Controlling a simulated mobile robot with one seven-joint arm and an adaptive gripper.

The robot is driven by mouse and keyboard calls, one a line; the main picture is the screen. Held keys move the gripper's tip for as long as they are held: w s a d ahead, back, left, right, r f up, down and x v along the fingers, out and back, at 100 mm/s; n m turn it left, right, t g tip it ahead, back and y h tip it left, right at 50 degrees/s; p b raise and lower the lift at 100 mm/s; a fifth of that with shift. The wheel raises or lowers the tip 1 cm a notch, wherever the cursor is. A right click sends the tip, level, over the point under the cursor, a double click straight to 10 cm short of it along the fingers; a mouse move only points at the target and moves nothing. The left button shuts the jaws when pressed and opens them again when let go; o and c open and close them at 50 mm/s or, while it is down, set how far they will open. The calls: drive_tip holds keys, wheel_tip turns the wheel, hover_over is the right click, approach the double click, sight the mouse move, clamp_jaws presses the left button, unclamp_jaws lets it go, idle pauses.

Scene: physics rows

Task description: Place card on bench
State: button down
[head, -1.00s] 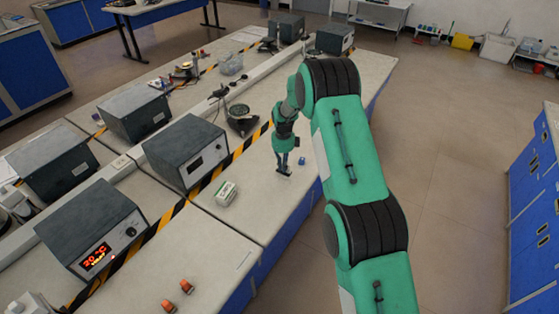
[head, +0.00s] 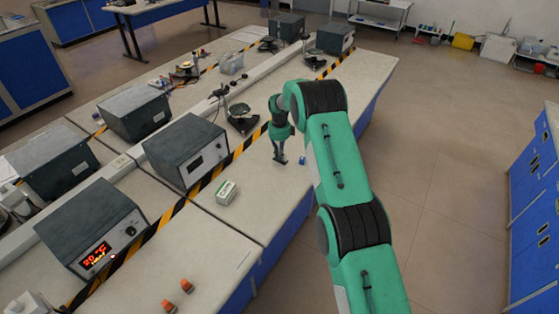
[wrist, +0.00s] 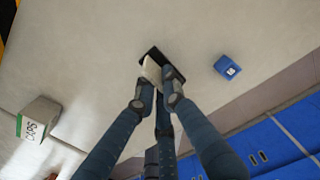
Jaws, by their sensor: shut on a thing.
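My gripper (head: 280,160) reaches down over the light bench top (head: 240,215), near the bench's right edge. In the wrist view the fingertips (wrist: 160,88) are close together and shut on the card (wrist: 151,69), a small flat pale piece. A dark strip lies at its far side; I cannot tell if it is part of the card or a shadow. The card is very close to the bench top, and I cannot tell if it touches. In the head view the card is too small to make out.
A small blue object (wrist: 228,67) lies on the bench right of the fingers. A white and green box marked CAPS (wrist: 38,119) stands to the left. Grey instruments (head: 187,150) line the black and yellow tape.

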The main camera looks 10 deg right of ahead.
drive_tip(key=shift+f, duration=1.75)
drive_tip(key=shift+f, duration=0.15)
drive_tip(key=c, duration=1.8)
unclamp_jaws()
drive_tip(key=shift+c, duration=0.2)
wheel_tip(320, 180, up, 12)
drive_tip(key=shift+r, duration=0.2)
